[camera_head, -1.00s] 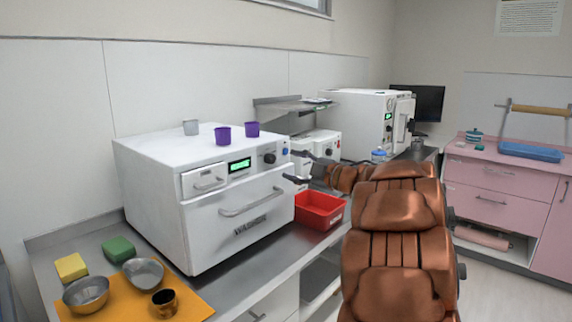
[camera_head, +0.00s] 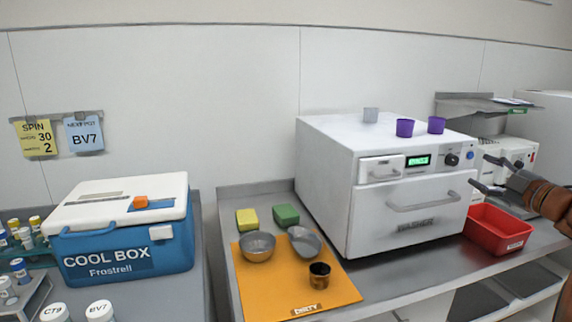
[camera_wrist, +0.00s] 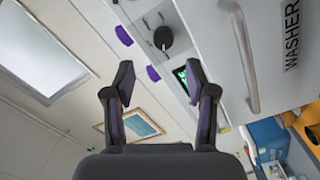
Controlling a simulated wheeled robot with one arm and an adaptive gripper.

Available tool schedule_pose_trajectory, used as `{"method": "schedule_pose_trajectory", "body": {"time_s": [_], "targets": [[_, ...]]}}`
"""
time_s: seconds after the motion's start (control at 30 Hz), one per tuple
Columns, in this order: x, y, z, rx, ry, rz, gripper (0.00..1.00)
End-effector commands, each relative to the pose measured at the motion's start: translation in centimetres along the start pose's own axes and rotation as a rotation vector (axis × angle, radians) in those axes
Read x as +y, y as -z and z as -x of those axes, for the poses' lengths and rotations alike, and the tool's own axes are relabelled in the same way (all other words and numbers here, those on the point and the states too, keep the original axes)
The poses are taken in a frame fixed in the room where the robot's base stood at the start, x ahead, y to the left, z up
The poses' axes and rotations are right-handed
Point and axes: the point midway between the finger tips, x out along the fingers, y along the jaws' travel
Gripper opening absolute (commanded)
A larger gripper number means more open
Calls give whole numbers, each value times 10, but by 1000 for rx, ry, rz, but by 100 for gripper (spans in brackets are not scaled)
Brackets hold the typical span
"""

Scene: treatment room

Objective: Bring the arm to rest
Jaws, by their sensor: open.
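My gripper (camera_head: 485,172) is at the right of the head view, with my orange-brown arm reaching in from the right edge. It is open and empty, with its two dark fingers spread apart. It is beside the front right corner of the white washer (camera_head: 330,190), above the red bin (camera_head: 497,230). In the wrist view both fingers of my gripper (camera_wrist: 160,80) stand apart with nothing between them. The washer's handle (camera_wrist: 241,55) and dark knob (camera_wrist: 163,38) show beyond them. Most of my arm is outside the head view.
An orange mat (camera_head: 335,290) holds metal bowls and a dark cup (camera_head: 319,275). Yellow and green sponges (camera_head: 286,215) lie behind. A blue cool box (camera_head: 125,240) and vials are at left.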

Motion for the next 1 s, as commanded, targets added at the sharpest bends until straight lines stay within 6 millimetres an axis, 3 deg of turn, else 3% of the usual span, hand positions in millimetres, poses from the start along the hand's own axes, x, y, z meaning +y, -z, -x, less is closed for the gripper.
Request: {"method": "schedule_pose_trajectory", "body": {"time_s": [0.2, 0.4, 0.57, 0.77, 1.0], "targets": [[28, 10, -14, -126, -85, -26, 56], [47, 15, -15, -311, -180, -106, 56], [45, 17, -4, -482, -235, -211, 56], [16, 25, 22, -689, -246, -374, 56], [-57, 48, 67, -943, -156, -587, 56]]}}
